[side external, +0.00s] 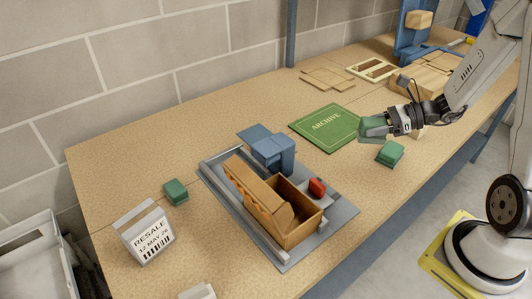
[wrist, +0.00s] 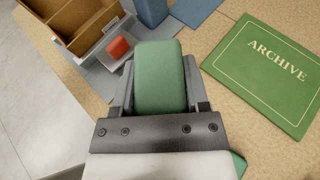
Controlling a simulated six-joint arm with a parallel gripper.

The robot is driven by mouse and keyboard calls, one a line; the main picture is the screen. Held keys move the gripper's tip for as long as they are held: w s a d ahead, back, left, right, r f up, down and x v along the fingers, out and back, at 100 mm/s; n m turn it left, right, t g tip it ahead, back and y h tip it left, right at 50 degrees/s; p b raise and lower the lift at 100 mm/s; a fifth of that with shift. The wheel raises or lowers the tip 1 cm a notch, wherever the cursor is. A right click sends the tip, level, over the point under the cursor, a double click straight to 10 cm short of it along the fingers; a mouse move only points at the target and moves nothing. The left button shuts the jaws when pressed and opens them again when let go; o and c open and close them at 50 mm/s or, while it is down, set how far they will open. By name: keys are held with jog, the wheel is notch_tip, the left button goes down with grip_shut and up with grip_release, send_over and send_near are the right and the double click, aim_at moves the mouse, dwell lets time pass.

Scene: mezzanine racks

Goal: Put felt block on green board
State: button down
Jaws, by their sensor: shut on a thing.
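My gripper (side external: 375,127) is shut on a green felt block, which sits between its two fingers in the wrist view (wrist: 160,78). The held felt block (side external: 371,128) is above the table, near the right edge of the green board in the side view. The green board (side external: 325,128) lies flat on the table and is marked ARCHIVE. In the wrist view the green board (wrist: 270,72) is to the right of the held block, apart from it in the picture. The board's top looks bare.
Another green block (side external: 390,153) lies below my gripper near the table's front edge, and one (side external: 176,191) lies at left. A RESALE sign (side external: 149,237) stands at front left.

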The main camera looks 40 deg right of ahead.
jog(key=w+d+r+m+t+h, duration=0.1)
jog(key=w+d+m+t+h, duration=0.2)
jog(key=w+d, duration=0.3)
jog(key=shift+w+r+m+h, duration=0.2)
jog(key=shift+w+m+h, duration=0.4)
jog(key=shift+m+h, duration=0.2)
jog(key=shift+d, duration=0.1)
send_over(332, 125)
jog(key=s, duration=0.1)
jog(key=f, duration=0.8)
jog(key=shift+s+a+f, duration=0.1)
jog(key=shift+a+f, duration=0.05)
jog(key=shift+a, duration=0.05)
jog(key=shift+w+d+f, duration=0.2)
jog(key=shift+w+f, duration=0.3)
jog(key=shift+f, duration=0.05)
jog(key=shift+w+f, duration=0.15)
jog(key=shift+f, duration=0.05)
jog(key=shift+w+f, duration=0.1)
jog(key=shift+f, duration=1.5)
jog(key=shift+f, duration=0.15)
